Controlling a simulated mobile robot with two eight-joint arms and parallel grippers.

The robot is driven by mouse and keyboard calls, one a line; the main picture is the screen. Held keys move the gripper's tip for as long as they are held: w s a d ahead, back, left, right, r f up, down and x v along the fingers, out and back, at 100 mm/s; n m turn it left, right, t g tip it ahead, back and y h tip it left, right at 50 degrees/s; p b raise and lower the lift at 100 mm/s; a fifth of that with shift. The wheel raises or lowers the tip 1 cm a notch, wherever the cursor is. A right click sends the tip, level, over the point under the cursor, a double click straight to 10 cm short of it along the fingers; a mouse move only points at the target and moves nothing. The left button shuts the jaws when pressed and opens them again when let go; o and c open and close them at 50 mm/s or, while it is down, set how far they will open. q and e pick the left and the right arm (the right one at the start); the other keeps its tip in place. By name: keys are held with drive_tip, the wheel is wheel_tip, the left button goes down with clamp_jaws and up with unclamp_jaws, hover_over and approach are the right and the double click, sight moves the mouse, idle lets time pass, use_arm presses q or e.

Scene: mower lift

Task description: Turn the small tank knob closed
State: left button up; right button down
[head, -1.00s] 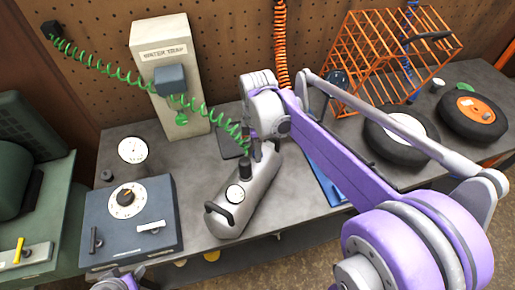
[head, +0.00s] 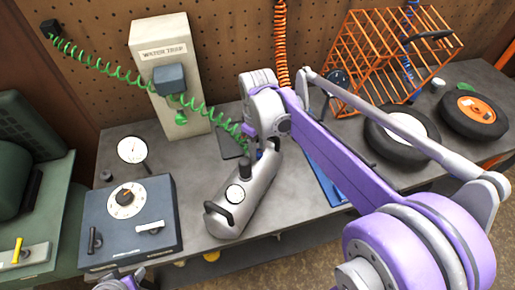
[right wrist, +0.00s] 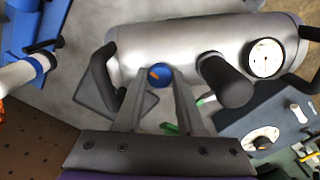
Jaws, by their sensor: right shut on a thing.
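The silver tank (head: 245,195) lies on the grey workbench, with a white gauge, a black cylindrical fitting (right wrist: 226,80) and dark handles along it. The small blue tank knob (right wrist: 158,74) with an orange mark shows in the right wrist view. My right gripper (right wrist: 157,80) is shut on this knob, with one finger on each side.
A dark blue-grey box with a dial (head: 130,225) stands left of the tank. The water trap (head: 170,75) with a coiled green hose stands behind. An orange wire cage (head: 385,60) and two wheels (head: 397,135) are at the right. A blue tray (head: 327,185) lies right of the tank.

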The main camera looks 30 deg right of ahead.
sight(258, 152)
drive_tip(key=m, duration=0.4)
drive_tip(key=shift+m, duration=0.3)
drive_tip(key=m, duration=0.4)
drive_tip(key=shift+m, duration=0.3)
drive_tip(key=c, duration=0.5)
unclamp_jaws()
wheel_tip(258, 152, up, 11)
drive_tip(key=shift+f, duration=0.1)
drive_tip(key=shift+s, duration=0.1)
idle(0.5)
